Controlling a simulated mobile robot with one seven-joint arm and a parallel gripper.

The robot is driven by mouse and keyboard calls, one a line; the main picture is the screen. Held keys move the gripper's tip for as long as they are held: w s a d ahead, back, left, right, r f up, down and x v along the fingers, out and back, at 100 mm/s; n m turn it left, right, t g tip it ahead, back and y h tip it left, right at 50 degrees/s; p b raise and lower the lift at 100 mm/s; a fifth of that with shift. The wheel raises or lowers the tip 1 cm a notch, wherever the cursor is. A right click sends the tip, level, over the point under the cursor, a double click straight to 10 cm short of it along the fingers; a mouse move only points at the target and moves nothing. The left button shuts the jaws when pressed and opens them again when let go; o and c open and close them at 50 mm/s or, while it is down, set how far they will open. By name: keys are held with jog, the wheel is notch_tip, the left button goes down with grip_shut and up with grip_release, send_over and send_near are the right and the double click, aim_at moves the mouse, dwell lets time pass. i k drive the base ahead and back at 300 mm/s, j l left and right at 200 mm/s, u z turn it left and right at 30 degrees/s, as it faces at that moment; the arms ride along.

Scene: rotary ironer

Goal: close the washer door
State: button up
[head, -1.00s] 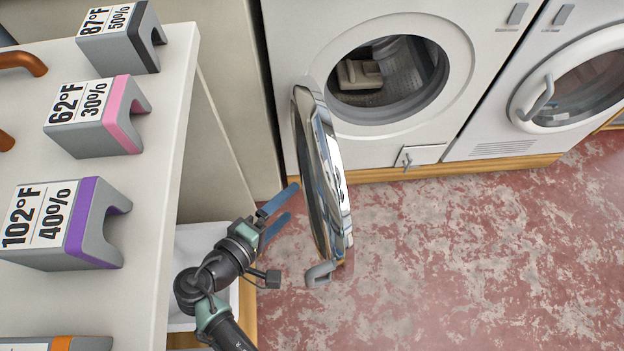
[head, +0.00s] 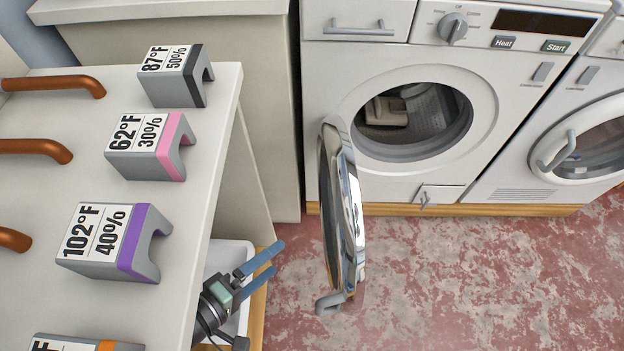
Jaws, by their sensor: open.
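The washer (head: 380,172) stands at the back, its round drum opening (head: 415,120) uncovered. A light folded item (head: 386,112) lies inside the drum. The washer door (head: 343,215) is swung wide open on its left side, seen nearly edge-on and jutting toward me. A grey handle (head: 331,303) sticks out at the door's near lower end. My gripper (head: 277,257) is open and empty, to the left of the door. Its two blue fingers point up and right toward the door, with a gap between them.
A white counter (head: 217,145) at left carries several labelled grey blocks, such as the purple-striped one (head: 112,243), and copper handles. A white basin (head: 232,257) sits below it, beside my gripper. A second machine (head: 570,150) stands at right. The red floor (head: 470,275) is clear.

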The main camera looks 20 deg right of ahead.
aim_at(341, 216)
jog(key=k, duration=1.5)
